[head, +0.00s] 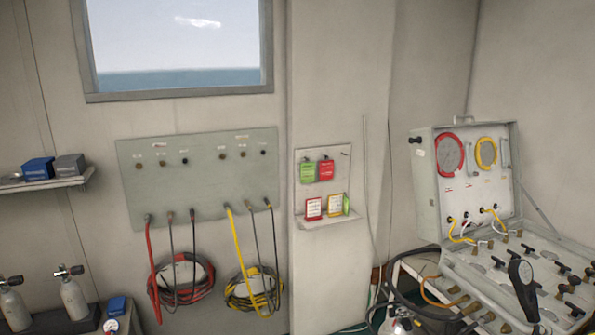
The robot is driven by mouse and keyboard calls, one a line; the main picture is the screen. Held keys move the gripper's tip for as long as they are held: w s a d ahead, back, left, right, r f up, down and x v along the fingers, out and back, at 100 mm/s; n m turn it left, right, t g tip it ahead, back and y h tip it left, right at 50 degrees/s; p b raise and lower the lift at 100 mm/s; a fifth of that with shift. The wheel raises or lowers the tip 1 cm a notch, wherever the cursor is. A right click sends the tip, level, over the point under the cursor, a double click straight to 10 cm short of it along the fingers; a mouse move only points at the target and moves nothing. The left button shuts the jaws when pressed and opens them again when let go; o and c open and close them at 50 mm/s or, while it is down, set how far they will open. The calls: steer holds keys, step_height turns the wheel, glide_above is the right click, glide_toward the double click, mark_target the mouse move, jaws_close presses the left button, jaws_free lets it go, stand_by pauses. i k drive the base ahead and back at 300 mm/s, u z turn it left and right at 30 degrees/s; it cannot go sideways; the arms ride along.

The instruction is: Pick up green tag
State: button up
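A green tag (307,173) hangs at the upper left of a small pale tag board (340,180) on the wall pillar. A red tag (326,170) hangs close beside it on the right. On the board's small ledge (330,220) stand a red-bordered white card (313,208) and a yellow-bordered white card (335,205). Another narrow green piece (347,203) stands at the ledge's right end, partly behind the yellow card. My gripper is not in view.
A grey hose panel (205,170) with coiled red and yellow hoses is left of the board. An open grey air panel case (465,180) stands at the right, with hoses and valves in front. A wall shelf (45,183) holds boxes at far left.

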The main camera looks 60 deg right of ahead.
mark_target(307, 169)
steer(key=z, duration=0.3)
steer(key=i, duration=1.1)
steer(key=z, duration=1.25)
steer(key=i, duration=0.65)
steer(key=z, duration=0.3)
